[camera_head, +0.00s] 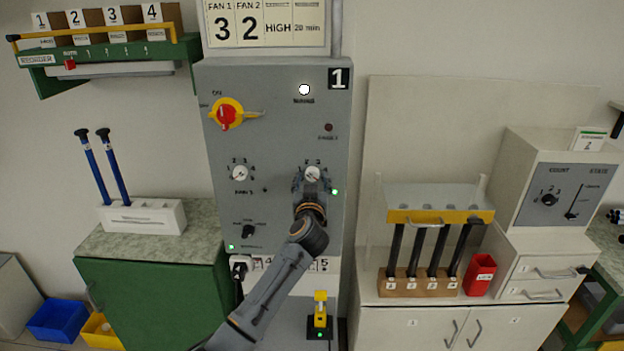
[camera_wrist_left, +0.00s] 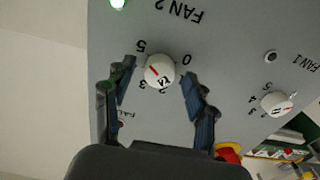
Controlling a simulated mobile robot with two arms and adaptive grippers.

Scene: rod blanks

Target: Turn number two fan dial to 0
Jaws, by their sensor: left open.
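The fan 2 dial (camera_head: 312,173) is a white round knob low on the right of the grey control panel (camera_head: 285,125). In the left wrist view the dial (camera_wrist_left: 160,71) appears upside down, with a short red mark and printed numbers around it, 5 at upper left and 0 at right. I cannot surely read its setting. My left gripper (camera_wrist_left: 158,72) is open, with one finger on each side of the dial, and no clear contact shows. In the head view the gripper (camera_head: 312,188) covers the dial's lower surroundings. My right gripper is not in view.
The fan 1 dial (camera_head: 240,174) sits left of it, below a red-and-yellow switch (camera_head: 228,114). A sign (camera_head: 266,24) above reads FAN 1 3, FAN 2 2. A rack of black rods (camera_head: 430,285) stands to the right. Blue rods (camera_head: 116,165) stand at left.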

